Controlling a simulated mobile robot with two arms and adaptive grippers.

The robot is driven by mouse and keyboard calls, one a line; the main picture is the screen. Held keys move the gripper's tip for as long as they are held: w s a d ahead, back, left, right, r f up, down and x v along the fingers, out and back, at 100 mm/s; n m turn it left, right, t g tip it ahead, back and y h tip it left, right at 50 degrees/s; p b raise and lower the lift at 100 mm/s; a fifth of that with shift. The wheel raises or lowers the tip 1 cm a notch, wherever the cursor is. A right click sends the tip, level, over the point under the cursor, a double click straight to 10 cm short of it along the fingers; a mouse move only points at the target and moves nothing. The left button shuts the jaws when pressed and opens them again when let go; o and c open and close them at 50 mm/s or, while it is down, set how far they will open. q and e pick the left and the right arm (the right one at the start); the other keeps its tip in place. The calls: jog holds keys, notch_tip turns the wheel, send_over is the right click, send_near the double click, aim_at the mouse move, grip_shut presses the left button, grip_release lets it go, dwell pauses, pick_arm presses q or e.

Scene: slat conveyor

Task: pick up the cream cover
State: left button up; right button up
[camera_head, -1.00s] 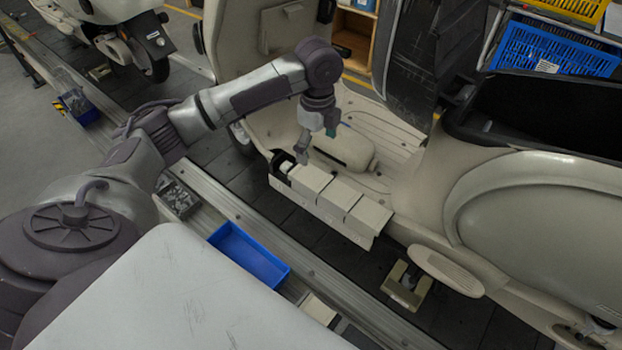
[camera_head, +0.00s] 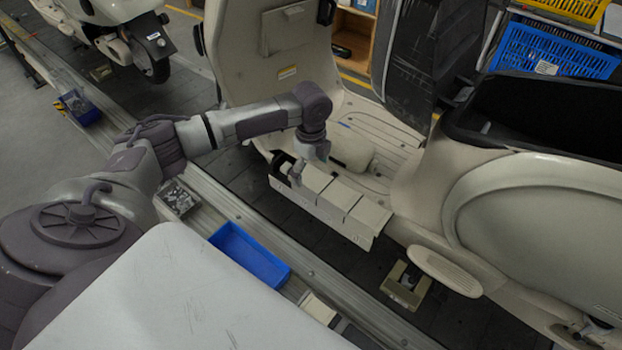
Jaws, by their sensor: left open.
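A long cream cover with box-like sections (camera_head: 335,203) lies along the near edge of the scooter's footboard. A rounded cream piece (camera_head: 352,148) sits on the footboard behind it; I cannot tell for certain which of the two the task means. My left gripper (camera_head: 297,174) is open and points down at the left end of the sectioned row. Its fingertips are small here, and I cannot tell whether they touch it. A dark part shows beside them at that end. My right gripper is not in view.
The cream scooter body (camera_head: 545,220) stands at the right, with its upright front shield (camera_head: 275,60) behind my arm. A blue tray (camera_head: 250,255) and a bin of small parts (camera_head: 176,198) sit along the conveyor's near rail (camera_head: 340,285). Blue crate (camera_head: 550,48) at back right.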

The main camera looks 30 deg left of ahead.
aim_at(311, 176)
pick_arm(q)
notch_tip(311, 176, down, 2)
jog(key=shift+f, duration=0.1)
jog(key=c, duration=1.4)
jog(key=shift+r, duration=0.2)
notch_tip(311, 176, up, 10)
jog(key=shift+f, duration=0.1)
